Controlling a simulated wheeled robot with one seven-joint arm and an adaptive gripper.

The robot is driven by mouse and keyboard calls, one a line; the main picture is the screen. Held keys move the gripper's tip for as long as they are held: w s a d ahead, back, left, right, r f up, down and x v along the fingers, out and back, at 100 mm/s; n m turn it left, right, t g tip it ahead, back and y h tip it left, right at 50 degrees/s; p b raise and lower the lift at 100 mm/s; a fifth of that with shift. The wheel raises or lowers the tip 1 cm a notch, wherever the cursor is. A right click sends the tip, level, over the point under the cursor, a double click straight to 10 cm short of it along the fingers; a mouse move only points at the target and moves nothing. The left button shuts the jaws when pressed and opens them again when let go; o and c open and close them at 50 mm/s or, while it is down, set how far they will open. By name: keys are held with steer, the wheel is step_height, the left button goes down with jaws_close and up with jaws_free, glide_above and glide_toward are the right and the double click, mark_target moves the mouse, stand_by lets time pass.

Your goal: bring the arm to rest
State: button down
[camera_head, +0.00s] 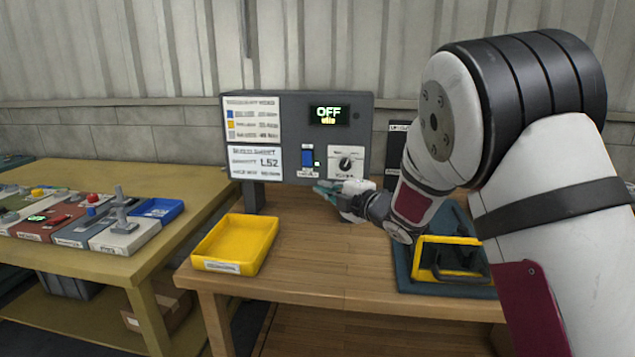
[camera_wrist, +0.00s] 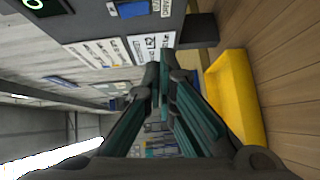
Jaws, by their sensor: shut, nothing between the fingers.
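My gripper (camera_head: 328,188) is in front of the lower part of a grey control panel (camera_head: 295,98), close to it, above the wooden bench. In the wrist view its teal fingers (camera_wrist: 158,85) are shut with nothing between them. My arm reaches in from the right side of the head view. Whether the gripper touches the panel cannot be told.
A yellow tray (camera_head: 236,243) sits at the bench's left; it also shows in the wrist view (camera_wrist: 236,95). A yellow-and-black item (camera_head: 450,258) lies on a dark mat (camera_head: 405,272) below my arm. A second table (camera_head: 190,182) at left holds several modules. The bench front middle is clear.

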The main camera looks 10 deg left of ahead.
steer(key=shift+s+d, duration=0.25)
steer(key=s+d+r+m+t+h, duration=0.1)
steer(key=d+r+m+h, duration=0.25)
steer(key=d, duration=0.25)
steer(key=s+d+r+m+t+h, duration=0.1)
steer(key=d+r+m+h, duration=0.1)
steer(key=d+m+h, duration=0.3)
steer(key=s+d+m+g+h, duration=0.3)
steer(key=s+d+m, duration=0.4)
steer(key=s+d, duration=0.5)
steer(key=s+d+f+m+g, duration=0.1)
steer(key=s+f+m+g, duration=0.15)
steer(key=s, duration=1.05)
steer(key=s+f+m+g, duration=0.1)
steer(key=s+m+g, duration=0.3)
steer(key=s, duration=1)
steer(key=s+d+f+m+g, duration=0.15)
steer(key=s+m+g, duration=0.25)
steer(key=s, duration=0.9)
step_height(320, 180, up, 15)
steer(key=t+p, duration=0.3)
steer(key=p, duration=1.1)
steer(key=shift+w+a, duration=0.15)
steer(key=shift+w, duration=0.2)
